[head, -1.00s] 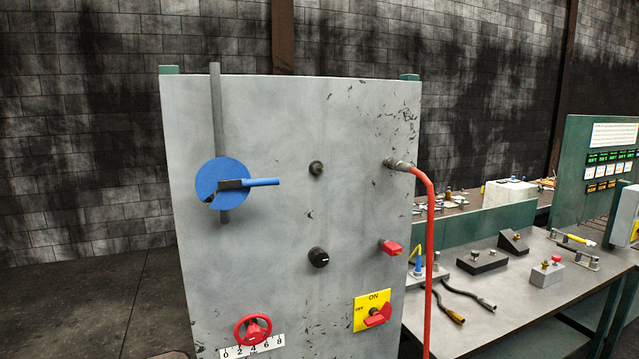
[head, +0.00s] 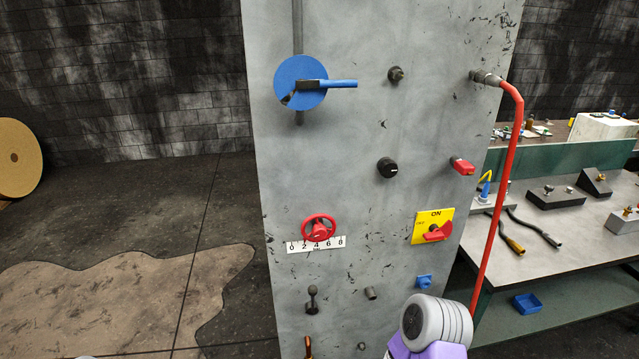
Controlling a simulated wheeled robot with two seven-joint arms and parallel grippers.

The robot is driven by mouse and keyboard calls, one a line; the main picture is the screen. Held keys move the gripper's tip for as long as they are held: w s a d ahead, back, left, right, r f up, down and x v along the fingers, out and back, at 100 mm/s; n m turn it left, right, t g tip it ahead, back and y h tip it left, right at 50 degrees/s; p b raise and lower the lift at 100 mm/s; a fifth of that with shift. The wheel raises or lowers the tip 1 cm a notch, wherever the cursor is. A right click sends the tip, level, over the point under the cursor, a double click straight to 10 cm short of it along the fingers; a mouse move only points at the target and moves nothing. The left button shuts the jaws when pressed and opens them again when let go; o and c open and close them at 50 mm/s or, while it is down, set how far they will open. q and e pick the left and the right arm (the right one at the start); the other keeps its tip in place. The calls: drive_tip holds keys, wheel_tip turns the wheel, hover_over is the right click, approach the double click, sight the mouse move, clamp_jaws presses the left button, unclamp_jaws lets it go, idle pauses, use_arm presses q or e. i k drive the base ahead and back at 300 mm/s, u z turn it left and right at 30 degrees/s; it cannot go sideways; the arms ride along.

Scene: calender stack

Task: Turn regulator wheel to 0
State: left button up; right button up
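The red regulator wheel (head: 319,229) is mounted low on the grey panel (head: 350,130). A white scale strip (head: 316,245) marked 0, 2, 4, 6, 8 sits right behind and below it. A pointed part of the wheel hangs over the scale near the 4; the exact reading is too small to be sure of. A grey and purple part of my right arm shows at the bottom, right of the wheel and apart from it. Neither gripper is in view.
Above the wheel are a blue disc with a handle (head: 300,83) and a black knob (head: 387,167). A yellow ON switch (head: 433,227) is to its right, a small lever (head: 312,299) below. A red hose (head: 498,200) runs down the panel's right side, before a workbench (head: 570,220).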

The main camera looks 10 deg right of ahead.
sight(320, 233)
drive_tip(key=z, duration=0.5)
drive_tip(key=k, duration=1.15)
drive_tip(key=u, duration=0.3)
drive_tip(key=i, duration=1.55)
drive_tip(key=z, duration=0.55)
